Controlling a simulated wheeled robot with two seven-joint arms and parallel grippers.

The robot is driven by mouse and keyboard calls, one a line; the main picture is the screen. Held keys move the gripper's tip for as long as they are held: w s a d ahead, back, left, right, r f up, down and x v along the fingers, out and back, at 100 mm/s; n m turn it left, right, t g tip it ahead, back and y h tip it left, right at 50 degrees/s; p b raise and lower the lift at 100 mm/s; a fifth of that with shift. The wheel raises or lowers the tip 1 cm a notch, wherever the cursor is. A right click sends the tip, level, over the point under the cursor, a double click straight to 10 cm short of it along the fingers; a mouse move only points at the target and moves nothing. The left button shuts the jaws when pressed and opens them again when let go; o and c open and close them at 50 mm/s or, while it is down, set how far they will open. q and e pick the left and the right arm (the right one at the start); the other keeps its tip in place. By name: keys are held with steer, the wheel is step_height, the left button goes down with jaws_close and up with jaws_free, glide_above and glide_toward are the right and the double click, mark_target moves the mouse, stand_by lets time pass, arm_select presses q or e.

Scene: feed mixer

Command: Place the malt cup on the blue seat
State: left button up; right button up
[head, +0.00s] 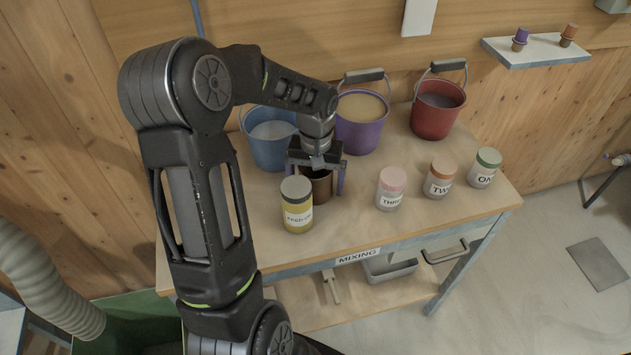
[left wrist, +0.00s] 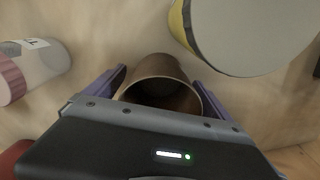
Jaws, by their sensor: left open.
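A brown, open-topped cup (head: 318,189) stands on the mixing table (head: 350,222), behind the yellow jar; I cannot read a label on it, so I cannot tell for sure that it is the malt cup. My left gripper (head: 316,178) is open, its purple fingers on either side of the cup. In the left wrist view the cup (left wrist: 160,85) sits between the two fingers (left wrist: 158,88), with gaps visible at both sides. I cannot make out a blue seat. My right gripper is not in view.
A yellow jar with a grey lid (head: 297,205) stands close in front of the cup. Jars with pink (head: 391,189), orange (head: 439,179) and green (head: 485,168) lids stand to the right. Blue (head: 269,150), purple (head: 360,137) and red (head: 437,118) buckets line the back.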

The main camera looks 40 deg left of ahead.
arm_select(q)
steer(key=shift+r, duration=0.1)
steer(key=shift+r, duration=0.15)
step_height(320, 180, up, 12)
steer(key=shift+f+b, duration=0.1)
steer(key=shift+b, duration=0.3)
stand_by(0.3)
